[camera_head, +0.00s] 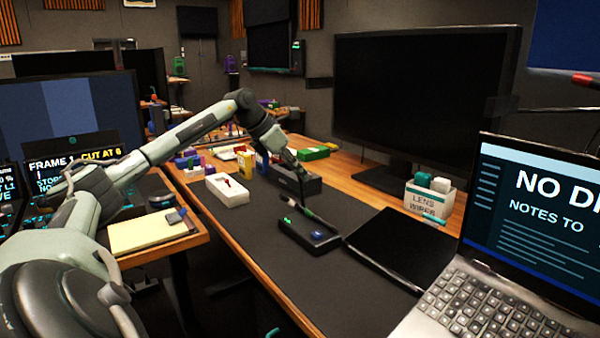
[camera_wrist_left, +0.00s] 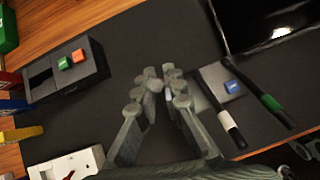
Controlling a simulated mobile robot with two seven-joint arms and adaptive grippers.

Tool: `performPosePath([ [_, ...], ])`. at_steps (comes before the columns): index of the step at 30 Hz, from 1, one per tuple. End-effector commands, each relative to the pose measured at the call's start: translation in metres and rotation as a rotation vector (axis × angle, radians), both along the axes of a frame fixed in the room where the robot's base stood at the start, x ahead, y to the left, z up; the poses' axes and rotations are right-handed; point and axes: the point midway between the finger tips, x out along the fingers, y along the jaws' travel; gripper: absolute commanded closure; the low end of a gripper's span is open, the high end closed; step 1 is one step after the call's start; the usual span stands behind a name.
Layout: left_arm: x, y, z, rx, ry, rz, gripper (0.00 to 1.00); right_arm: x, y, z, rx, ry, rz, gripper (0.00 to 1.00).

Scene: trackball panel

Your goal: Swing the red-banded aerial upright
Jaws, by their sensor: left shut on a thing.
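My left gripper (camera_head: 301,178) reaches over the dark mat, beyond a small black radio-like box (camera_head: 311,236) with a blue button. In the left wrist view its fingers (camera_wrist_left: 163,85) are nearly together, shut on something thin. No red band shows; the fingers hide what they hold, which I take to be the red-banded aerial. Two other dark aerials lie nearly flat along the box's sides: a white-banded one (camera_wrist_left: 226,122) and a green-banded one (camera_wrist_left: 270,102). The blue button (camera_wrist_left: 232,86) sits between them. My right gripper is out of view.
A black box with orange and green buttons (camera_wrist_left: 67,63) stands beyond the gripper. A white tray (camera_head: 228,190) stands left. A dark flat panel (camera_head: 400,245) lies right of the radio-like box, near a laptop (camera_head: 480,300) and a wipes box (camera_head: 428,201). The mat's near part is clear.

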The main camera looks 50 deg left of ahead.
Motion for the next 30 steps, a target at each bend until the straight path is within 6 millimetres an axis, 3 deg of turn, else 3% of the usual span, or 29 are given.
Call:
performPosePath([
  [13,-0.0002,0.0007,-0.0002,0.001,0.005,0.002,1.00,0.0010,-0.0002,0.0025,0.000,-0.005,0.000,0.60],
  [14,-0.0002,0.0007,-0.0002,0.002,0.005,0.001,0.88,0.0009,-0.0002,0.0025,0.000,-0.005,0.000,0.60],
  [18,-0.0002,0.0005,-0.0001,0.002,0.004,0.001,0.71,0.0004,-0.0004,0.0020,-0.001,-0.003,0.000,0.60],
  [30,-0.0042,0.0021,0.0046,0.003,0.004,0.001,0.69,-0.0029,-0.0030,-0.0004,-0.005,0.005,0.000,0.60],
])
